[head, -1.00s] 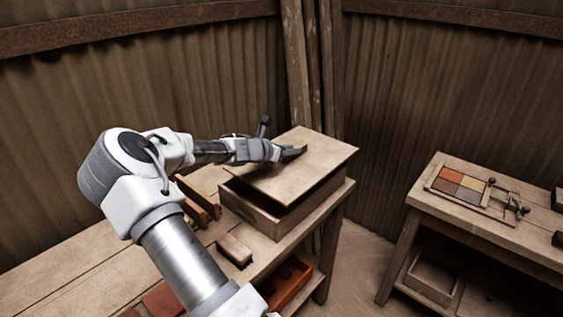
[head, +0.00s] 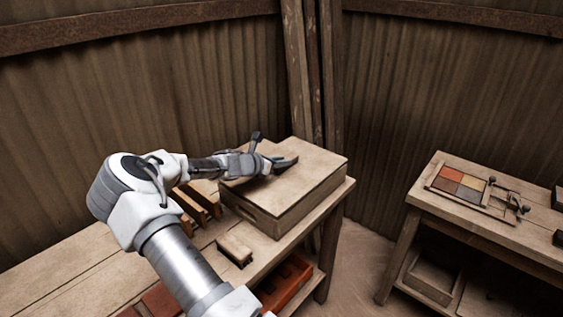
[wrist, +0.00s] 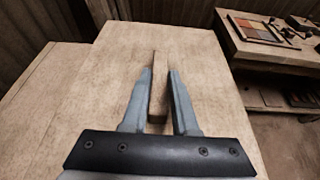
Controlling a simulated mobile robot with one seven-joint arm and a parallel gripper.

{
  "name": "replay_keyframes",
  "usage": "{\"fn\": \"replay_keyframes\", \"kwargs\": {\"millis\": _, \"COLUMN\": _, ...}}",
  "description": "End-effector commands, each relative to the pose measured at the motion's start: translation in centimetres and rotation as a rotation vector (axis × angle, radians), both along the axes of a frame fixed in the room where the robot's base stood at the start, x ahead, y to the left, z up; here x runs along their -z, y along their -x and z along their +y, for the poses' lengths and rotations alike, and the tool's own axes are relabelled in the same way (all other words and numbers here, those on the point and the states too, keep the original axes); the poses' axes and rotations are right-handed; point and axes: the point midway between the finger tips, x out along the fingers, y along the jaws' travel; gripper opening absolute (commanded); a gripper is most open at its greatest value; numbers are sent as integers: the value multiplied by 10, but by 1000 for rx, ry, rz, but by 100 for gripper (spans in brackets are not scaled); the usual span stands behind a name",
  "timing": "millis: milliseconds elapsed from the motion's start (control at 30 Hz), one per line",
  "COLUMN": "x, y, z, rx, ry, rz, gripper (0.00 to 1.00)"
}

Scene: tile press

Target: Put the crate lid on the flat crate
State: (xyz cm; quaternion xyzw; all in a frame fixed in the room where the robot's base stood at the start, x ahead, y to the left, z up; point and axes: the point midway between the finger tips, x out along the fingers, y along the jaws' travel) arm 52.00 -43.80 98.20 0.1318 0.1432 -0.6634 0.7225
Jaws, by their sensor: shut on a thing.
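The crate lid (head: 313,168) is a flat pale wooden board. It lies level over the flat crate (head: 262,219), a low wooden box at the far end of the bench, and its edges look lined up with the crate's walls. My gripper (head: 292,160) is over the lid's left part in the head view. In the wrist view my gripper (wrist: 160,75) is shut on a narrow wooden bar, the handle of the lid (wrist: 205,62), with one finger on each side. The crate's inside is hidden under the lid.
A wooden block (head: 235,249) lies on the bench just in front of the crate. Upright wooden slats (head: 197,203) stand to the left of it. A red-orange bin (head: 287,285) sits on the shelf below. A second table (head: 475,216) with coloured tiles (head: 460,183) stands at right, across a floor gap.

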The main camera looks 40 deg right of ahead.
Motion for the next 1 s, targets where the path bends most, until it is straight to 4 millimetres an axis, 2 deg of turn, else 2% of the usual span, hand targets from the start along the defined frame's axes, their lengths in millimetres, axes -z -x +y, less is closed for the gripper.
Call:
{"fn": "replay_keyframes", "kwargs": {"millis": 200, "x": 6, "y": 0, "z": -1, "rx": 1, "ry": 2, "rz": 0, "gripper": 0}}
{"fn": "replay_keyframes", "kwargs": {"millis": 233, "x": 7, "y": 0, "z": 0, "rx": 0, "ry": 0, "rz": 1, "gripper": 31}}
{"fn": "replay_keyframes", "kwargs": {"millis": 367, "x": 7, "y": 0, "z": 0, "rx": 0, "ry": 0, "rz": 1, "gripper": 54}}
{"fn": "replay_keyframes", "kwargs": {"millis": 400, "x": 7, "y": 0, "z": 0, "rx": 0, "ry": 0, "rz": 1, "gripper": 57}}
{"fn": "replay_keyframes", "kwargs": {"millis": 667, "x": 6, "y": 0, "z": 0, "rx": 0, "ry": 0, "rz": 1, "gripper": 57}}
{"fn": "replay_keyframes", "kwargs": {"millis": 800, "x": -3, "y": 0, "z": 0, "rx": 0, "ry": 0, "rz": 0, "gripper": 57}}
{"fn": "replay_keyframes", "kwargs": {"millis": 1000, "x": -16, "y": 1, "z": 36, "rx": -5, "ry": -2, "rz": -1, "gripper": 57}}
